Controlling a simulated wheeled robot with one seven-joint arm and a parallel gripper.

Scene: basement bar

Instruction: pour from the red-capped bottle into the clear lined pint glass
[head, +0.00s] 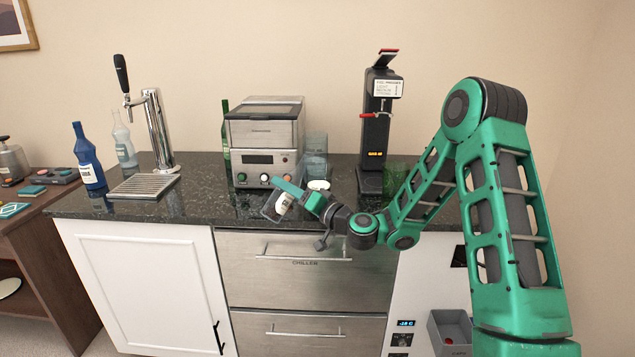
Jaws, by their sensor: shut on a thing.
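My gripper (291,190) is shut on a clear bottle with a white label (283,204), which it holds tilted above the front of the counter, in front of the steel machine. No red cap shows on this bottle, and its mouth is too small to make out. A clear glass-like vessel (315,143) stands behind my gripper, right of the steel machine; I cannot tell whether it is the lined pint glass. A white round thing (318,185) shows just below it, partly hidden by my gripper.
The dark counter (210,203) bears a beer tap (158,130) with drip tray (145,186), a blue bottle (87,157), a pale bottle (124,145), a steel machine (264,140) and a black dispenser (374,150). A grey bin (440,322) with something red inside is lower right.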

